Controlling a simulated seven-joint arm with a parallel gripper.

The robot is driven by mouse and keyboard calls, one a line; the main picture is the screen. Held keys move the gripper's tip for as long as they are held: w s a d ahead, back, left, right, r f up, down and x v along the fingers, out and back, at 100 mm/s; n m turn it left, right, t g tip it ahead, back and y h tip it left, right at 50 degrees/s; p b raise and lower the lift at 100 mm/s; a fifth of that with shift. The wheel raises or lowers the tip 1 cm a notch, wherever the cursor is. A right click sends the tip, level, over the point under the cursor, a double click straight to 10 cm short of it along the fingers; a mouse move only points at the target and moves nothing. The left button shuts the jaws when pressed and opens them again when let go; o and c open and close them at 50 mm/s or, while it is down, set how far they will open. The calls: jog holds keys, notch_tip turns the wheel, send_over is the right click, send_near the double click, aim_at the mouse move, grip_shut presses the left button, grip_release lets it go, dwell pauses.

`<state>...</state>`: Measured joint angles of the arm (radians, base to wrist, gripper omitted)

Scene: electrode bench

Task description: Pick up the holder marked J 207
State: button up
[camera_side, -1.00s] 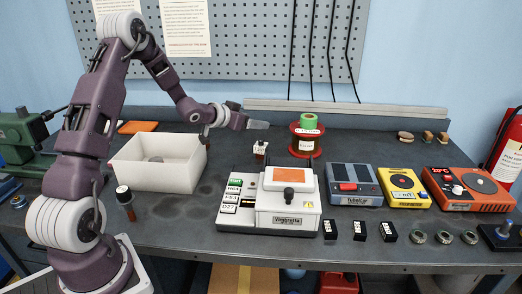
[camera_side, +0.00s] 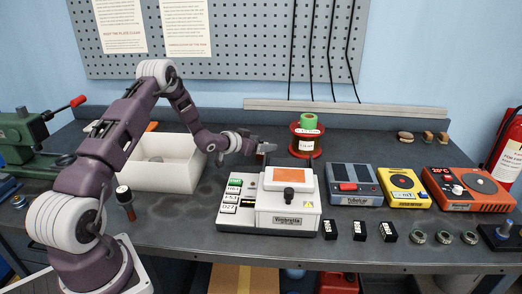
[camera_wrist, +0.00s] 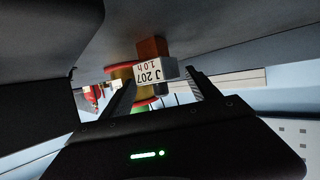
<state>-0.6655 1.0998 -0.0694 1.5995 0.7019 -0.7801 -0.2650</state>
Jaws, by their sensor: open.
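The holder marked J 207 (camera_wrist: 155,70) shows upside down in the wrist view, with a white label reading "J 207 1.0 h", a dark side and a brown block at one end. It appears between the two finger ends of my gripper (camera_wrist: 161,80). The fingers are open, with a gap seen on the right; I cannot tell whether the left finger touches it. In the side view my gripper (camera_side: 269,147) is low over the bench behind the white instrument, and it mostly hides the holder there.
A red spool with green tape (camera_side: 307,140) stands just right of my gripper. The white instrument (camera_side: 288,218) is in front. A white open bin (camera_side: 165,178) is to the left. A blue device (camera_side: 352,185), a yellow device (camera_side: 402,187) and an orange device (camera_side: 468,190) are to the right.

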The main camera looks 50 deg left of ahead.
jog(key=shift+r, duration=0.1)
grip_shut()
